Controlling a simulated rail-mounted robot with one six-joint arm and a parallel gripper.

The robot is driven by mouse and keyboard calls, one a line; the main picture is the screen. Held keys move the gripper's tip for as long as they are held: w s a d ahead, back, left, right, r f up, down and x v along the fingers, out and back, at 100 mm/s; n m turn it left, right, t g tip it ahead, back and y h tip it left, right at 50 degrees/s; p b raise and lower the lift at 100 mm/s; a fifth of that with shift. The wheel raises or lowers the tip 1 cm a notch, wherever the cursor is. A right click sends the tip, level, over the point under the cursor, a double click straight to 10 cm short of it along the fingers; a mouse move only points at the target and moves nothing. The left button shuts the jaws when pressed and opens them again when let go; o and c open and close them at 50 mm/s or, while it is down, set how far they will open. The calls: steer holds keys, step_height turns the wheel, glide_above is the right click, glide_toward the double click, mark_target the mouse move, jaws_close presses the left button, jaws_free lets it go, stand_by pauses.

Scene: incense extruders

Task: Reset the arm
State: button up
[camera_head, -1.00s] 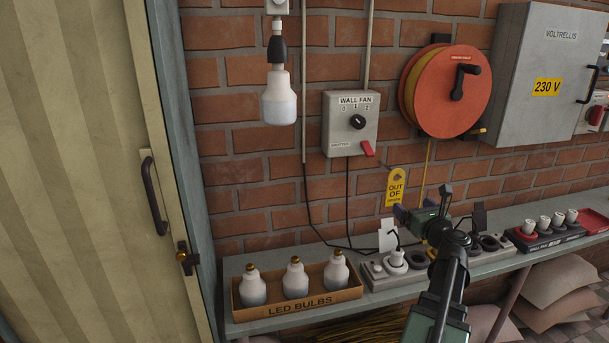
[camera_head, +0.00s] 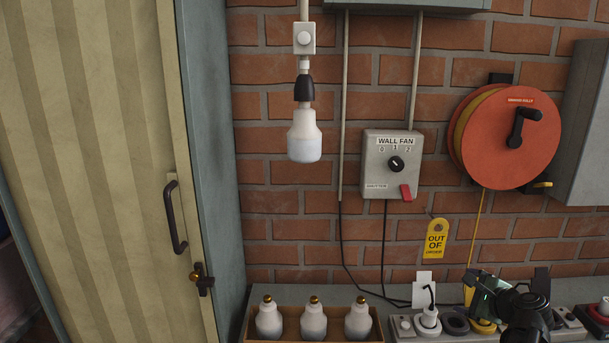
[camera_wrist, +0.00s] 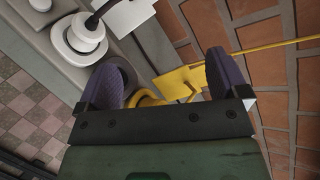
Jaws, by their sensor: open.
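My gripper (camera_wrist: 162,78) is open in the wrist view, with its two purple finger pads spread apart and nothing held between them. A yellow plug or cord end (camera_wrist: 150,98) and a yellow tag (camera_wrist: 184,84) show beyond the gap. In the head view my gripper (camera_head: 474,284) is at the lower right, above the socket strip (camera_head: 404,326) on the shelf. My arm hides part of the strip. A white plug (camera_head: 430,318) with a black cord sits in the strip, left of my gripper, and also shows in the wrist view (camera_wrist: 84,36).
The wall fan switch (camera_head: 391,164), a hanging bulb (camera_head: 304,135), the orange cable reel (camera_head: 512,137) and an "out of order" tag (camera_head: 436,239) are along the brick wall. A door (camera_head: 100,150) is at left.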

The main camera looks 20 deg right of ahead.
steer(key=a+f+n+g, duration=0.1)
steer(key=a+n, duration=0.1)
steer(key=a, duration=0.1)
steer(key=w+a+f+n+g+y, duration=0.1)
steer(key=a+n, duration=0.1)
steer(key=a, duration=0.1)
steer(key=w+a+f+n+g+y+p, duration=0.1)
steer(key=a+n, duration=0.2)
steer(key=shift+g, duration=0.4)
steer(key=a+n+g+p, duration=0.3)
steer(key=a+n, duration=0.6)
steer(key=a, duration=0.8)
steer(key=w+a+n+g+h+p, duration=0.1)
steer(key=a+n+g, duration=0.5)
steer(key=a, duration=1.2)
steer(key=n+p, duration=0.1)
steer(key=n, duration=0.2)
steer(key=shift+p, duration=0.4)
steer(key=shift+r, duration=0.1)
